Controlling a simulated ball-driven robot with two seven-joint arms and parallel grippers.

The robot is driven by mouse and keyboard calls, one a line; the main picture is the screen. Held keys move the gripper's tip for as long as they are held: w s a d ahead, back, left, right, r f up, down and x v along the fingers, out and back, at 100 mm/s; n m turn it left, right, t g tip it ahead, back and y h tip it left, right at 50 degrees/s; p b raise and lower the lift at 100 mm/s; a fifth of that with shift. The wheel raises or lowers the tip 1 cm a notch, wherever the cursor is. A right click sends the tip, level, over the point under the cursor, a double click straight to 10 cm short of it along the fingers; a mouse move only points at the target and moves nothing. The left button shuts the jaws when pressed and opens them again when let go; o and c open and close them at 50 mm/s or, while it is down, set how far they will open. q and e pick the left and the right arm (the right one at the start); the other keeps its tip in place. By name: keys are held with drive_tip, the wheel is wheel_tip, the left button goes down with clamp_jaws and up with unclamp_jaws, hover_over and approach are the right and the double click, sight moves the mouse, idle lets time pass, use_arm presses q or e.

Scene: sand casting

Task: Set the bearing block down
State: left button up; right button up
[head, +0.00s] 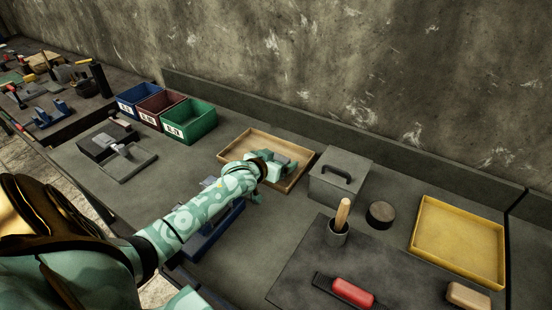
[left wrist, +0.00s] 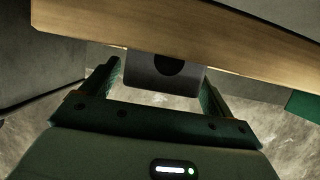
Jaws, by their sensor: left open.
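The bearing block (left wrist: 140,76), grey with a dark round opening, shows in the left wrist view between the two fingers of my left gripper (left wrist: 163,80). The fingers are spread, one on each side of it; whether either touches it I cannot tell. The upper part of the block is cut off by the light wooden edge of a tray (left wrist: 120,30). In the head view my left gripper (head: 282,170) is low over the wooden tray (head: 236,148), and I cannot clearly make out the block there. My right gripper is not in view.
A grey lidded box (head: 335,190) stands close to the right of the wooden tray. Blue, red and green (head: 190,122) bins stand to the left. A yellow tray (head: 458,240), a dark round puck (head: 380,213) and a cup with a wooden handle (head: 338,232) are farther right.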

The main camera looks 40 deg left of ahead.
use_arm(q)
drive_tip(key=shift+s+r, duration=0.1)
drive_tip(key=shift+r, duration=0.1)
drive_tip(key=p+v, duration=0.4)
drive_tip(key=v, duration=0.7)
drive_tip(key=shift+s, duration=0.35)
drive_tip(key=shift+d, duration=0.1)
